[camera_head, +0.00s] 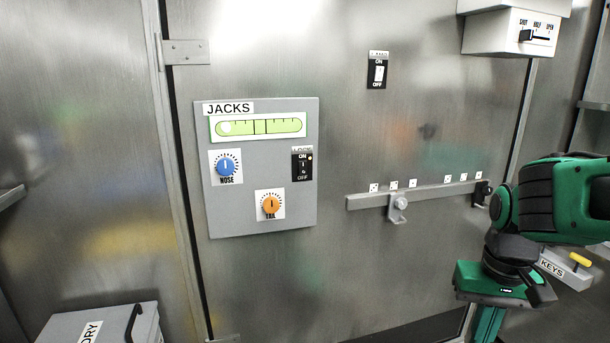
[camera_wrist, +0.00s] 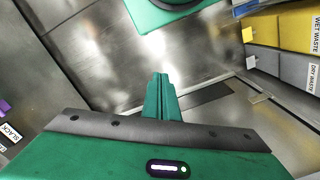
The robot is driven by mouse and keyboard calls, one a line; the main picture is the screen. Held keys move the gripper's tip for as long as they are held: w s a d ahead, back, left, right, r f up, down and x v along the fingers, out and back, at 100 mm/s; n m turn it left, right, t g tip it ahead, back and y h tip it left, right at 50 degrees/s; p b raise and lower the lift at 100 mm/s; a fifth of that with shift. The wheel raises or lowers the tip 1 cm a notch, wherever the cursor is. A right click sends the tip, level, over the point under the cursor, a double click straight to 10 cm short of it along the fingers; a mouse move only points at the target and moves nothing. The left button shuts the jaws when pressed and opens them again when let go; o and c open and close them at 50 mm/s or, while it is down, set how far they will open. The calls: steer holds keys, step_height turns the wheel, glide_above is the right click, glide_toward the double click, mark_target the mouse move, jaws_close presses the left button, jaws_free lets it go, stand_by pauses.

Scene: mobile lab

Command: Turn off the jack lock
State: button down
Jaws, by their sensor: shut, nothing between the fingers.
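The grey JACKS panel (camera_head: 260,220) is on the metal wall left of centre in the head view. Its lock switch (camera_head: 302,164) is a small black ON/OFF switch at the panel's right side, under a small label. The blue NOSE knob (camera_head: 227,166), the orange TAIL knob (camera_head: 271,205) and a green level gauge (camera_head: 258,127) share the panel. My gripper shows in the wrist view (camera_wrist: 158,85) with its green fingers together and nothing between them. In the head view my arm is at the right, well away from the panel; the fingertips are out of frame.
Another ON/OFF switch (camera_head: 378,72) is higher on the wall. A rail (camera_head: 425,194) with a sliding knob juts out right of the panel. A SHUT/HALF/OPEN lever box (camera_head: 515,32) is top right, a KEYS box (camera_head: 562,268) lower right, and a lidded bin (camera_head: 105,325) lower left.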

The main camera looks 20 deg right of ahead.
mark_target(303, 173)
steer(key=w+r+m+t+h, duration=0.2)
steer(key=w+r+m+t, duration=0.15)
steer(key=w, duration=0.65)
steer(key=w+r+m+t+h, duration=0.1)
steer(key=w+r+m+t, duration=0.2)
steer(key=w, duration=0.8)
steer(key=w+a+r+m+t+y, duration=0.1)
steer(key=w+a+r+m+t, duration=0.1)
steer(key=w+a+r+t, duration=0.2)
steer(key=w+a+r+m+t+y, duration=0.1)
steer(key=w+a+r+m+t, duration=0.2)
steer(key=a, duration=1)
steer(key=w+r+t, duration=0.2)
steer(key=w+r, duration=0.2)
steer(key=w, duration=0.2)
steer(key=shift+w+a+r+y, duration=0.3)
steer(key=shift+w+a+y, duration=0.05)
steer(key=shift+w+y, duration=0.05)
steer(key=shift+t, duration=0.25)
steer(key=w+f, duration=0.1)
steer(key=w, duration=0.8)
steer(key=w+f, duration=0.1)
steer(key=w, duration=0.3)
steer(key=shift+w+f, duration=0.35)
